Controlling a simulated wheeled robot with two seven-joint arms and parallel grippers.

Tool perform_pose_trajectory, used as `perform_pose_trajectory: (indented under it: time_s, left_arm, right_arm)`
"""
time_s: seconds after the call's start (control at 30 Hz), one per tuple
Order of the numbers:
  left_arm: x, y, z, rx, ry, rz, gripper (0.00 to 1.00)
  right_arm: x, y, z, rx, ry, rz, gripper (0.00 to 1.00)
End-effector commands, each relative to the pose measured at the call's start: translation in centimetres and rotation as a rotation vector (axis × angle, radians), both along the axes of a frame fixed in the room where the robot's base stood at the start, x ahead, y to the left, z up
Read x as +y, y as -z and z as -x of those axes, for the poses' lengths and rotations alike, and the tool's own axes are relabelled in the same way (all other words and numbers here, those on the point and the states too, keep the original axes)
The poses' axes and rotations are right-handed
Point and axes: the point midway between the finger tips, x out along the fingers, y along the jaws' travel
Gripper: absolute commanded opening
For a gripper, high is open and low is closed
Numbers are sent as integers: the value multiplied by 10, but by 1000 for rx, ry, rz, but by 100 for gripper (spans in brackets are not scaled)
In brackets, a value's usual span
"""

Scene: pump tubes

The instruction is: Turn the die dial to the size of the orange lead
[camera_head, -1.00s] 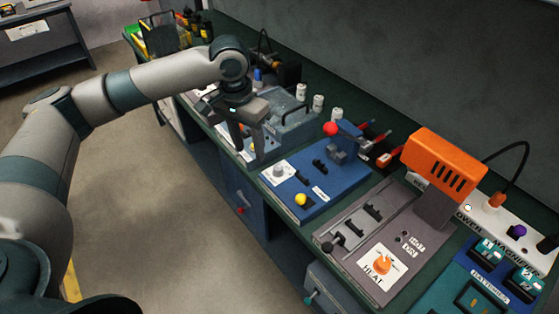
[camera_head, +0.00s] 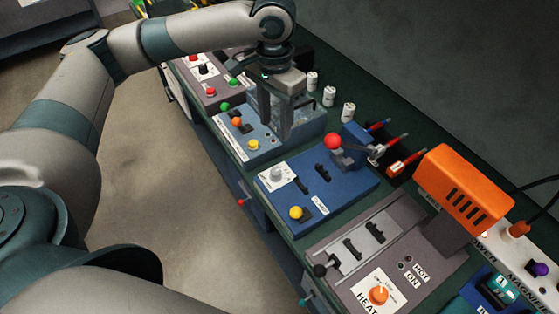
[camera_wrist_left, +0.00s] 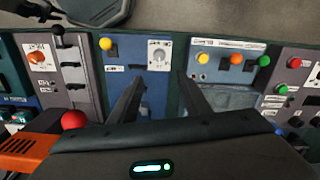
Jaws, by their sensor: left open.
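The die dial (camera_head: 277,174) is a pale grey knob on a white plate at the left corner of the blue station (camera_head: 335,195). It also shows in the left wrist view (camera_wrist_left: 160,56), just beyond the fingertips and roughly between them. My left gripper (camera_head: 273,128) is open and empty, pointing down above the neighbouring grey-blue station, apart from the dial. Its two dark fingers also show in the left wrist view (camera_wrist_left: 158,82). The dial's markings are too small to read.
A red ball-topped lever (camera_head: 333,141) stands at the blue station's back, and a yellow button (camera_head: 296,213) at its front. The grey-blue station (camera_head: 255,147) lies left, the heat station (camera_head: 345,265) with its orange heater (camera_head: 468,188) right. White spools (camera_head: 330,96) stand behind.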

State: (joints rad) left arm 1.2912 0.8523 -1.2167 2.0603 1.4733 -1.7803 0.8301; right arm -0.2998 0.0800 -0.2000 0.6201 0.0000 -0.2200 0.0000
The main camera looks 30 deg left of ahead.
Motion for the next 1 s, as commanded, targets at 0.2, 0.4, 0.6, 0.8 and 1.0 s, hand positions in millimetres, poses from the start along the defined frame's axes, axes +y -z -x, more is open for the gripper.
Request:
perform_pose_trajectory:
  time_s: [0.2,0.4,0.6,0.8,1.0]
  left_arm:
    - [0,0,0,0,0,0,43]
    - [0,6,0,2,-1,0,43]
    - [0,25,1,3,-1,0,43]
    - [0,56,1,4,0,0,43]
    - [0,92,1,4,-1,-1,43]
  right_arm:
    - [0,0,1,1,0,0,31]
    - [0,-1,0,0,0,0,31]
    - [0,-5,0,0,0,0,31]
    - [1,-11,0,0,0,-1,31]
    - [1,-17,0,0,1,-1,31]
